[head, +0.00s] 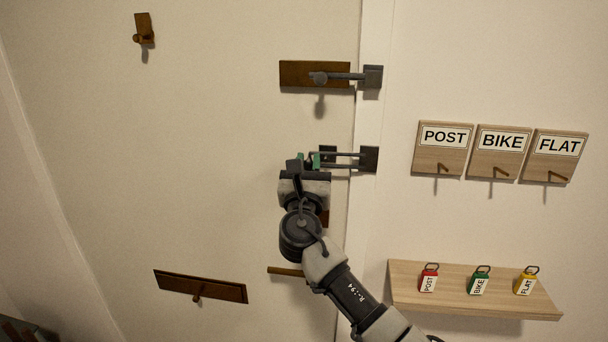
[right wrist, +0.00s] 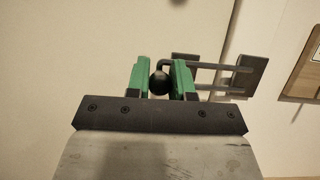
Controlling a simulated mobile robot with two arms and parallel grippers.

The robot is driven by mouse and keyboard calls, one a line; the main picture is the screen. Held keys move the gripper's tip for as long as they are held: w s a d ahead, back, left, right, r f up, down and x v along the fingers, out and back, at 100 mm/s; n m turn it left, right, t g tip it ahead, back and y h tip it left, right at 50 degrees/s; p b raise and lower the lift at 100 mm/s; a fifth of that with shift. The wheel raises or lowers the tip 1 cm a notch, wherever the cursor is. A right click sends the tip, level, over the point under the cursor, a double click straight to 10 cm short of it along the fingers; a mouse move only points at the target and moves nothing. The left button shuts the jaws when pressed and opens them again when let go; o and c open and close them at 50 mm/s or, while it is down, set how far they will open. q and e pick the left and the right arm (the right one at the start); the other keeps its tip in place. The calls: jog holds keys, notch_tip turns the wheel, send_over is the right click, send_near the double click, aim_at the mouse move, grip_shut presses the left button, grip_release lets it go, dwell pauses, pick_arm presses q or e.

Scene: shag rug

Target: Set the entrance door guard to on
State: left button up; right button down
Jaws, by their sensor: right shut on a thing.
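The door guard (head: 347,154) has two grey bars reaching from a dark plate (head: 369,159) on the door frame across to a second dark plate on the door (head: 220,200). In the right wrist view its bars (right wrist: 215,67) run left to a dark ball knob (right wrist: 159,83). My right gripper (head: 308,161) is at the guard's left end. Its green fingers (right wrist: 161,80) stand either side of the knob and are shut on it. My left gripper is in neither view.
A bolt (head: 345,76) on a brown plate sits above the guard. A brown letter plate (head: 200,287) is low on the door, and a hook (head: 143,30) is high up. Labelled boards (head: 442,149) and a shelf (head: 470,302) with several key tags are on the right wall.

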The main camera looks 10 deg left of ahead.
jog(key=shift+w+a, duration=0.1)
jog(key=c, duration=1)
grip_release()
jog(key=shift+w, duration=0.1)
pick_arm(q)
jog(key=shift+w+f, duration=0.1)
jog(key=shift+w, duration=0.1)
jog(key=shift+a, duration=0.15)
